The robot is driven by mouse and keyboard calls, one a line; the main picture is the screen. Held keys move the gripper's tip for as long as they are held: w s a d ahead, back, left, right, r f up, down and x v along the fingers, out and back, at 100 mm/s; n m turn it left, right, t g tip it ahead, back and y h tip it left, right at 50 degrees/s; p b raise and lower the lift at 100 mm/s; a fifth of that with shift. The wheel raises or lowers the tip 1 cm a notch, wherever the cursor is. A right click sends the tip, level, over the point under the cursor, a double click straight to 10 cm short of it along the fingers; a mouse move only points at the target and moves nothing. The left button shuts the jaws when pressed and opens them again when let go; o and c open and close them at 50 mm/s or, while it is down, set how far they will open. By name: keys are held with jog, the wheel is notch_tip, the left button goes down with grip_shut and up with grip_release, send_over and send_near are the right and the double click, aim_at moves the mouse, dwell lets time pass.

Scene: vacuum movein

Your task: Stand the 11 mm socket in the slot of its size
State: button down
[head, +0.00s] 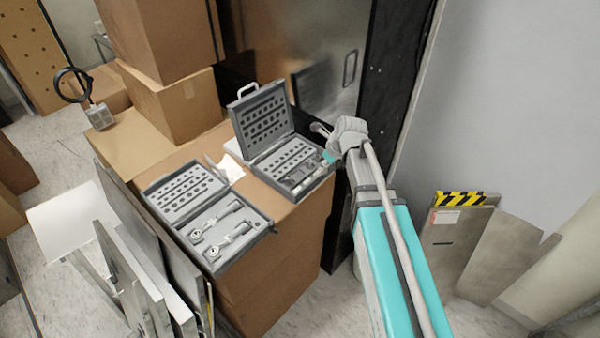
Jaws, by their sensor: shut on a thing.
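An open grey socket case (254,165) stands on the cardboard boxes, its lid raised at the back. Its grey insert has rows of dark round slots; sizes are too small to read. My gripper (303,178) is low over the front right part of this case, below the teal end of my wrist. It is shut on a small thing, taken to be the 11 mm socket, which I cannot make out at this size. Whether it touches a slot cannot be told. My wrist and gripper hide part of the insert.
A second open grey case (255,237), holding two ratchet-like tools (222,232), lies to the left and nearer. A white paper (232,167) lies between the cases. Stacked cartons (180,112) rise behind left. A dark upright frame (385,85) stands behind my arm.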

jog(key=w+a+f+b, duration=0.2)
jog(key=w+f+b, duration=0.1)
jog(key=w+a+f+b, duration=0.2)
jog(key=w+a+f, duration=0.1)
jog(key=w+a+f+b, duration=0.3)
jog(key=shift+w+a+b, duration=0.15)
jog(key=shift+w+b, duration=0.15)
dwell(0.4)
jog(key=shift+w+a+f+b, duration=0.3)
jog(key=shift+w+f+b, duration=0.1)
jog(key=shift+f+b, duration=0.35)
jog(key=shift+s+f+b, duration=0.1)
jog(key=shift+f+b, duration=1.15)
jog(key=shift+f, duration=0.15)
jog(key=shift+c, duration=2.4)
grip_release()
